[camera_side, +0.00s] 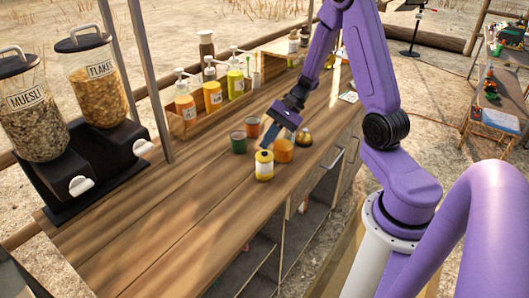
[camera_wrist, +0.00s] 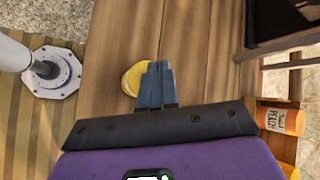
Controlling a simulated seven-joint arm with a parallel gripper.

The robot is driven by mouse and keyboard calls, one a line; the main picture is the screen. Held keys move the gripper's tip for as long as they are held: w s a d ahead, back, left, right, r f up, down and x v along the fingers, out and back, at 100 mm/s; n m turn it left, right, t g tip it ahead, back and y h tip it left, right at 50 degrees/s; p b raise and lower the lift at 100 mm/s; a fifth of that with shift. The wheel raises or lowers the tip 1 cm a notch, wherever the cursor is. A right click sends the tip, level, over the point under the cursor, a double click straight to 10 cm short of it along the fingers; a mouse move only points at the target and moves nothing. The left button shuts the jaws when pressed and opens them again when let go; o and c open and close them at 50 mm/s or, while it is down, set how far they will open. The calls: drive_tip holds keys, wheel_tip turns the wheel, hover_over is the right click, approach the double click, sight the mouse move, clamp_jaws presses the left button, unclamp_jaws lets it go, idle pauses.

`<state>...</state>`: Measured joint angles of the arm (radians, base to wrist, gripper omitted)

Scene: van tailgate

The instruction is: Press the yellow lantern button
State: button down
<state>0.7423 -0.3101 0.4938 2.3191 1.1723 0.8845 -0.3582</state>
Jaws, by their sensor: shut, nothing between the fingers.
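The yellow lantern (camera_side: 264,167) stands upright on the wooden counter, with a yellow top, a paler band and a small dark spot on top. In the wrist view its round yellow top (camera_wrist: 131,80) shows just left of my fingers, which hide part of it. My gripper (camera_side: 265,147) is shut and empty, with its blue-grey fingers pointing down above or just behind the lantern. The fingertips also show in the wrist view (camera_wrist: 159,66). I cannot tell whether they touch the lantern. The button itself is not clear in the wrist view.
Close around stand a green cup (camera_side: 238,142), an orange cup (camera_side: 253,127), an orange jar (camera_side: 283,150) and a dark and gold object (camera_side: 304,138). A wooden rack (camera_side: 187,124) of bottles lines the back. Cereal dispensers (camera_side: 95,75) stand left; the counter between is clear.

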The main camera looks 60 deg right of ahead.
sight(268, 153)
drive_tip(key=shift+f, duration=0.35)
drive_tip(key=shift+f, duration=0.4)
idle(0.7)
drive_tip(key=shift+r, duration=0.85)
drive_tip(key=shift+r, duration=0.1)
drive_tip(key=shift+r, duration=2.4)
